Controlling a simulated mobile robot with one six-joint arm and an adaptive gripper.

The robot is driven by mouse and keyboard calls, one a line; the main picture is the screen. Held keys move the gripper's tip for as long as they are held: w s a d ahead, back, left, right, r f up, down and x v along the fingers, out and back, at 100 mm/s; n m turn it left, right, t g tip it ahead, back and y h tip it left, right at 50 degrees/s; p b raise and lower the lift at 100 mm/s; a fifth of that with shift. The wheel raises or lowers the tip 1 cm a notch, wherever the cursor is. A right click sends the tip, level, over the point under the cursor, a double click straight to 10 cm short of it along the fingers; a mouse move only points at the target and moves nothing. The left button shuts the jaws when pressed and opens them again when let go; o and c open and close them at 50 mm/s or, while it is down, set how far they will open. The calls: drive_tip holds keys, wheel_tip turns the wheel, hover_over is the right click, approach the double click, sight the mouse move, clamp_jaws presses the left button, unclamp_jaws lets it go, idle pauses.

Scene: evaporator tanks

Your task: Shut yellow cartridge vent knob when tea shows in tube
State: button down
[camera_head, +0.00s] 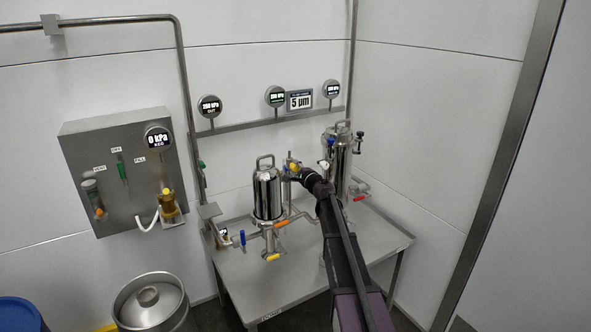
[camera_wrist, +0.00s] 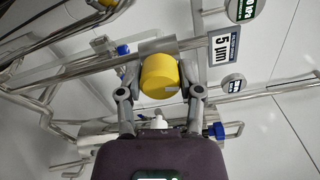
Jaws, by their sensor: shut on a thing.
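A round yellow knob (camera_wrist: 159,76) sits between the two fingers of my gripper (camera_wrist: 160,90) in the wrist view. The fingers are shut on its sides. In the head view my gripper (camera_head: 299,171) reaches the yellow knob (camera_head: 293,167) just right of the left steel housing (camera_head: 267,192), near its top. I cannot make out a clear tube beside the knob or any tea in it.
A second steel housing (camera_head: 338,160) stands at the right on the steel table (camera_head: 285,285). A blue handle (camera_head: 243,237) and an orange handle (camera_head: 281,223) are low at the left housing. A 5 µm sign (camera_head: 300,100) and round gauges are behind. A wall panel (camera_head: 127,165) reads 0 kPa.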

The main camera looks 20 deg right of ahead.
drive_tip(key=shift+w+n, duration=0.1)
drive_tip(key=shift+n, duration=1.2)
drive_tip(key=shift+c, duration=1.3)
unclamp_jaws()
drive_tip(key=v, duration=1.2)
